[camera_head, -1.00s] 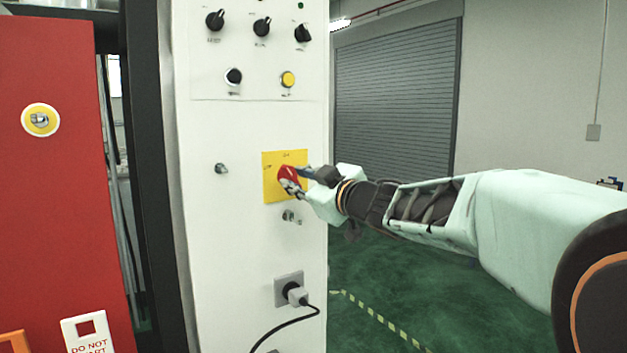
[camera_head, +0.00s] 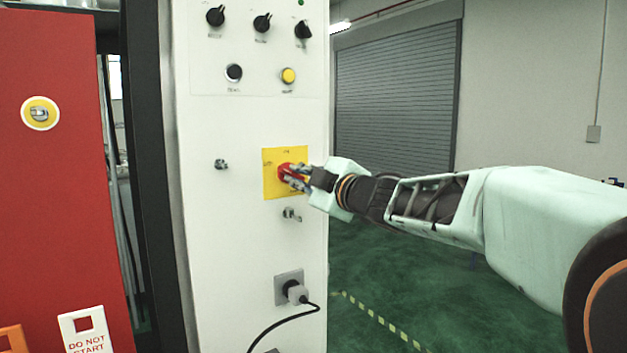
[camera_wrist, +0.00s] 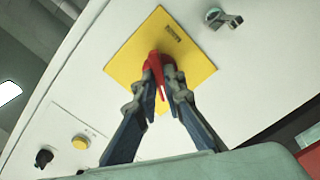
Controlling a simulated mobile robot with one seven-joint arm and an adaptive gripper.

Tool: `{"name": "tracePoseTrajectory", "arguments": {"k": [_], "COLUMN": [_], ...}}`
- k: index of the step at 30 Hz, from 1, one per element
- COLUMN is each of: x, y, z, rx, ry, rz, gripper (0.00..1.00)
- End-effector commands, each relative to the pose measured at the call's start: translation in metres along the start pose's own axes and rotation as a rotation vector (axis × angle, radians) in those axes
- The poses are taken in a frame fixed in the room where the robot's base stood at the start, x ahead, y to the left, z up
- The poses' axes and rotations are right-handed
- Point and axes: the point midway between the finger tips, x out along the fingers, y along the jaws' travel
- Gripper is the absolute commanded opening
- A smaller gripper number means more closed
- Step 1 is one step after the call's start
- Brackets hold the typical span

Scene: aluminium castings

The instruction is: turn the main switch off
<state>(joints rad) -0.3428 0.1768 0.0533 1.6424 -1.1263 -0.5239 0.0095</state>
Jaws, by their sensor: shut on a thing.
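The main switch is a red handle (camera_head: 284,171) on a yellow plate (camera_head: 270,188), on the white cabinet's front. In the wrist view the red handle (camera_wrist: 155,66) stands out from the yellow plate (camera_wrist: 190,62), between my two fingers. My gripper (camera_head: 294,176) reaches in from the right and is shut on the handle. It also shows in the wrist view (camera_wrist: 163,82), with the fingertips on either side of the red grip. The fingers hide part of the handle in the head view.
Black knobs (camera_head: 262,23) and a yellow button (camera_head: 288,76) sit above the plate. Metal latches (camera_head: 291,214) and a plugged-in socket (camera_head: 288,287) with a black cable are nearby. A red panel (camera_head: 60,200) stands at the left. The floor at right is clear.

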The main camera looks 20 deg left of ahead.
Motion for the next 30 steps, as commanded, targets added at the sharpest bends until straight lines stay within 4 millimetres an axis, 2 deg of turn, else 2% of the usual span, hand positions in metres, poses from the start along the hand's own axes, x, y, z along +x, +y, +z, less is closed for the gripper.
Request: {"name": "tracePoseTrajectory", "arguments": {"k": [10,11,15,24,30], "x": [0.0,0.0,0.0,-0.002,-0.024], "y": [0.001,0.001,0.001,0.001,0.001], "z": [-0.001,-0.001,-0.001,0.0,0.0], "rx": [-0.017,-0.017,-0.016,-0.015,-0.016], "ry": [0.001,0.001,0.001,0.0,-0.001], "rz": [0.0,0.0,0.0,0.0,0.001], "gripper": [0.0,0.12,0.27,0.27,0.27]}}
